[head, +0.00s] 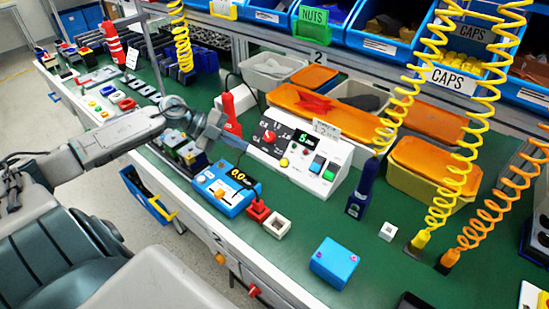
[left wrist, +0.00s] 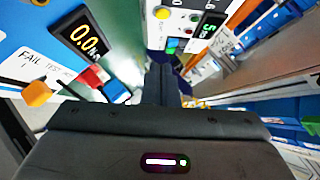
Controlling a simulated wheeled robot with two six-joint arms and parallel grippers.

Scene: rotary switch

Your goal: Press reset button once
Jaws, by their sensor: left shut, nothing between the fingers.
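A white control panel (head: 290,165) with a sloped face stands at the middle of the green bench. It carries a rotary knob (head: 269,137), a green-lit display (head: 305,139), a yellow button (head: 284,162) and green and blue buttons. I cannot read which button is marked reset. The panel also shows in the left wrist view (left wrist: 180,30), upside of the fingers, with a yellow button (left wrist: 162,13) near the top. My left gripper (head: 236,143) is shut and empty, in front of the panel's left side and apart from its buttons; its fingers (left wrist: 160,85) show closed. My right gripper is not in view.
A blue tester (head: 213,190) with a 0.0 display and orange button sits in front of the panel, near my left gripper. Red (head: 257,210) and white (head: 277,226) blocks lie beside it. Coiled yellow hoses hang at right. Bins fill the back.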

